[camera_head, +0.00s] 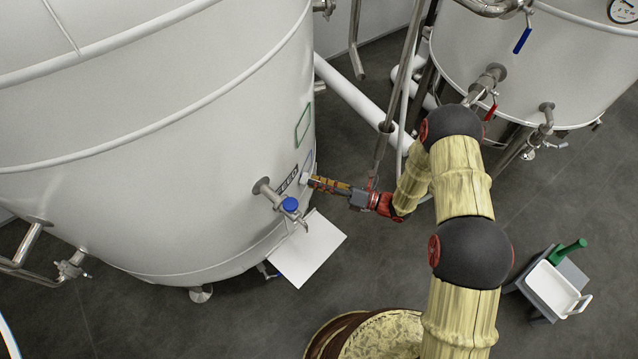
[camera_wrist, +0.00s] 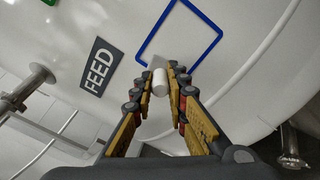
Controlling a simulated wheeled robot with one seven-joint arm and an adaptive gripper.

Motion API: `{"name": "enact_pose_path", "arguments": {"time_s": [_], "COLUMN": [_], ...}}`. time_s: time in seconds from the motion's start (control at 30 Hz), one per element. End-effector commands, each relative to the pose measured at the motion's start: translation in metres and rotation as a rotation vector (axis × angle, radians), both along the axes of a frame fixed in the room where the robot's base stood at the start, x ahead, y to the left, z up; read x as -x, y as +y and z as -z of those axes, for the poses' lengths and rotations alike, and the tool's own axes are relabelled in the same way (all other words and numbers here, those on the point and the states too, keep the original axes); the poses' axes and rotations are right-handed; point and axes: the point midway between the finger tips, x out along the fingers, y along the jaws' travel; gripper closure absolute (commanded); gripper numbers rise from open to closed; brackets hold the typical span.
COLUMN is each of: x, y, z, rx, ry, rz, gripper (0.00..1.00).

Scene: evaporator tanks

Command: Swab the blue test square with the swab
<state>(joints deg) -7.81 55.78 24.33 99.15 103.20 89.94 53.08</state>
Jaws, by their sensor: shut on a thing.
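The blue test square (camera_wrist: 152,37) is a blue outline on the white tank wall in the wrist view. In the head view it is very foreshortened and hard to make out. My gripper (camera_wrist: 161,77) is shut on the swab (camera_wrist: 160,84), a short white piece between the fingertips. The swab is just by the lower corner of the blue square; I cannot tell whether it touches the wall. In the head view my gripper (camera_head: 313,182) points left at the tank, with the white swab (camera_head: 304,178) at its tip, close to the wall.
A FEED label (camera_wrist: 100,66) is left of the swab. A green square outline (camera_head: 303,125) is higher on the tank (camera_head: 160,150). A blue-handled valve (camera_head: 290,204) juts out below my gripper. A white tray (camera_head: 553,289) and green object (camera_head: 568,252) sit on a stand at right.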

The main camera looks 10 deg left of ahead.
Motion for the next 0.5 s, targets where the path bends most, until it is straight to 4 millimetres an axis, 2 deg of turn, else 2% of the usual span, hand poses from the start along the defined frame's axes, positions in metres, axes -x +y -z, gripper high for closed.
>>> {"name": "enact_pose_path", "arguments": {"time_s": [0.33,0.5], "x": [-0.001,-0.010], "y": [0.004,0.002], "z": [0.000,0.001], "rx": [0.000,-0.001], "ry": [0.000,-0.001], "rz": [0.000,0.001], "gripper": [1.00,1.00]}}
